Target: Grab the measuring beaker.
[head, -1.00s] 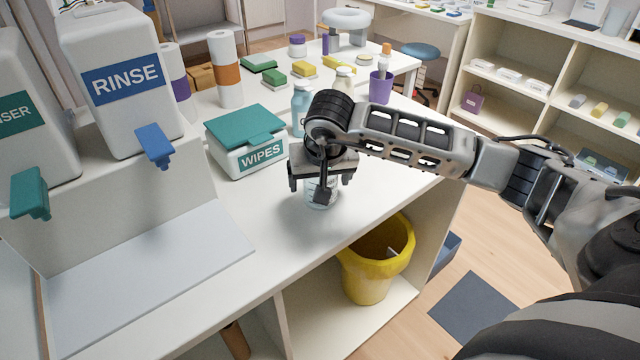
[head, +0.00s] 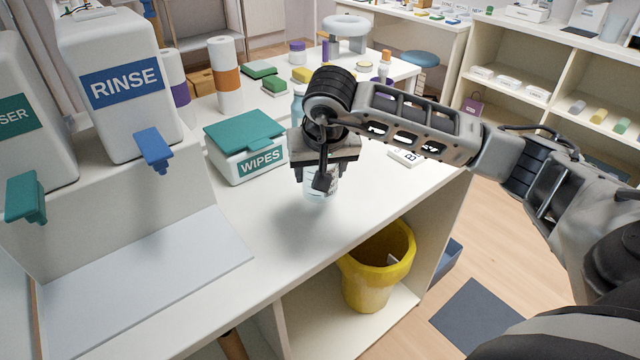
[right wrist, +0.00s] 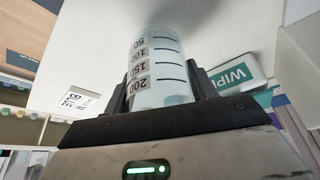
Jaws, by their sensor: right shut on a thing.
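The measuring beaker (right wrist: 158,68) is a clear cylinder with dark graduation marks and numbers. In the right wrist view it stands between the two dark fingers of my right gripper (right wrist: 160,88), which is shut on it. In the head view my right gripper (head: 322,172) hangs over the white counter (head: 270,235), and the lower part of the beaker (head: 318,190) shows below it. The gripper hides the beaker's top. The beaker appears slightly above the counter. My left gripper is not in view.
A wipes box (head: 245,150) with a teal lid stands just left of my right gripper. The rinse dispenser (head: 120,90) stands further left. A yellow bin (head: 370,285) sits on the shelf below the counter. Bottles and sponges stand behind.

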